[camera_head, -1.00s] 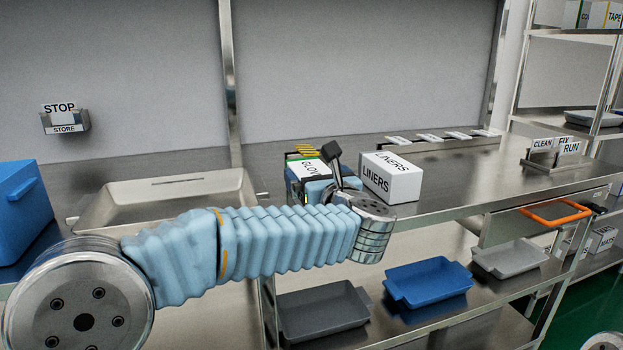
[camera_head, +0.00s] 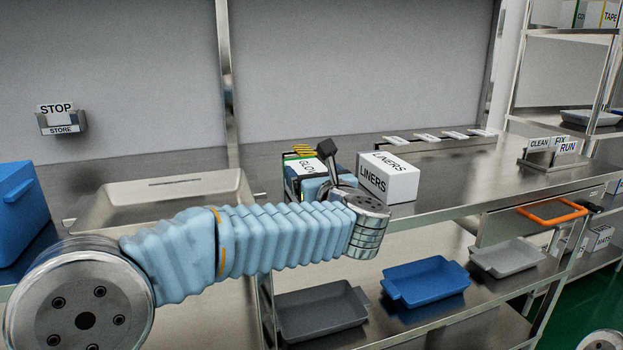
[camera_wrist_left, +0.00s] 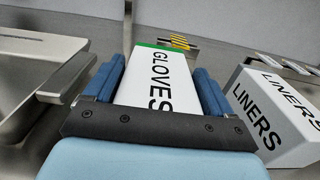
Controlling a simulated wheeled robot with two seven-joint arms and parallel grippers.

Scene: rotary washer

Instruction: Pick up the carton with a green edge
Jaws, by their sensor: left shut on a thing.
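The carton with a green edge, marked GLOVES (camera_wrist_left: 158,75), stands on the steel counter in the left wrist view. Its green edge is at the far end of its white top. In the head view the GLOVES carton (camera_head: 308,166) is partly hidden behind my left wrist. My left gripper (camera_wrist_left: 160,85) has its blue fingers on both sides of the carton and is shut on it; it also shows in the head view (camera_head: 323,172). I cannot see clearly whether the carton's base touches the counter. My right gripper is not in view.
A white LINERS carton (camera_head: 391,181) stands close on the right of the gripper. Trays (camera_head: 425,280) rest on the lower shelf.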

